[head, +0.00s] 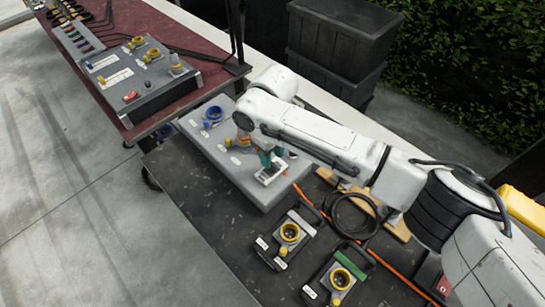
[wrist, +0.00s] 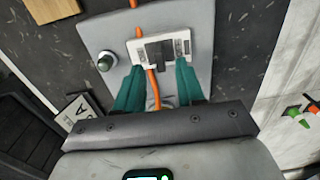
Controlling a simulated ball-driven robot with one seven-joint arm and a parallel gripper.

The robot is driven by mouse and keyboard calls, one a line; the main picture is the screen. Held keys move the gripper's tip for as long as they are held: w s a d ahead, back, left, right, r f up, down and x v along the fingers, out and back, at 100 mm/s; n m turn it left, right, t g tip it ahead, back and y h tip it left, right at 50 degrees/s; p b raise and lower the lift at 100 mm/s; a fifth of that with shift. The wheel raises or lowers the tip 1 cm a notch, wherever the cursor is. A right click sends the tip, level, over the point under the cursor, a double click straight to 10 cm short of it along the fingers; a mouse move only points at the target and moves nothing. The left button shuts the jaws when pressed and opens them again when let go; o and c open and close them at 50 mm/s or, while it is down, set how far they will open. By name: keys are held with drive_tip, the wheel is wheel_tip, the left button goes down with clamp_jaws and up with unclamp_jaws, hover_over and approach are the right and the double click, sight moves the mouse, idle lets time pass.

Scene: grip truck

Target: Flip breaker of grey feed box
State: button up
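The grey feed box (head: 215,150) lies on the dark cart top in the head view; its grey face (wrist: 205,20) fills the middle of the wrist view. The breaker (head: 270,173) is a white-framed plate near the box's right end. In the wrist view the breaker (wrist: 180,47) shows a dark switch in its middle. My gripper (head: 271,158) is over this end of the box, with teal fingers. In the wrist view my gripper (wrist: 160,72) is open, its fingertips apart at the breaker's near edge. I cannot tell whether they touch it. An orange cable (wrist: 153,85) shows between the fingers.
Two smaller boxes with yellow sockets (head: 288,233) (head: 342,279) stand on the cart. A black cable coil (head: 352,215) and a wooden strip (head: 395,229) lie right of the feed box. A red-topped cart (head: 190,92) carries another grey box. Black bins (head: 335,45) stand behind.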

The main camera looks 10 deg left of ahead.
sight(272, 163)
drive_tip(key=shift+f, duration=1.55)
clamp_jaws()
